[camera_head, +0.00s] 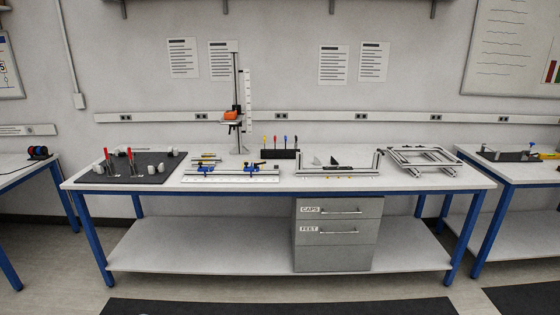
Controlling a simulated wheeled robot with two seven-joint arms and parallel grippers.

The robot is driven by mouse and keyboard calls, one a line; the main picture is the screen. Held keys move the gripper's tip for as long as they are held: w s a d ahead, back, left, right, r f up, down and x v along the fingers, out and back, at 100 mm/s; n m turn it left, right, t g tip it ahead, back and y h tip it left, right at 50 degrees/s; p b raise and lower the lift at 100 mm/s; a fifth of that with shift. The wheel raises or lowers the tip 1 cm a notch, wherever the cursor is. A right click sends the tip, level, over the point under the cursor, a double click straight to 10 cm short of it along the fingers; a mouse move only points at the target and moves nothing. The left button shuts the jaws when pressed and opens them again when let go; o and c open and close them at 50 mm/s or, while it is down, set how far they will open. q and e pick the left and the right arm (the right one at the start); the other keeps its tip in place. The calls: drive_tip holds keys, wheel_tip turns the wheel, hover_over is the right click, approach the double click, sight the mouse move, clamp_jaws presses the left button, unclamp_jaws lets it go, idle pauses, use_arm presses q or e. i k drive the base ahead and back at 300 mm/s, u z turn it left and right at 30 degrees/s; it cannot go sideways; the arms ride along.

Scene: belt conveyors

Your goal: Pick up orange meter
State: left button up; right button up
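A small orange object (231,115), which looks like the orange meter, sits on a small platform of an upright stand (236,85) at the back of the middle workbench. The stand has a tall thin post with a white scale strip beside it. The orange object is well above the bench top. Neither of my grippers shows in the head view.
The white workbench (330,182) has blue legs and grey drawers (338,235). A dark mat (140,168) with red-handled tools lies left; a rail fixture (230,175), screwdriver rack (282,154) and metal frames (422,158) stand on it. Other benches flank it.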

sight(229, 114)
drive_tip(key=i, duration=1.5)
drive_tip(key=u, duration=0.6)
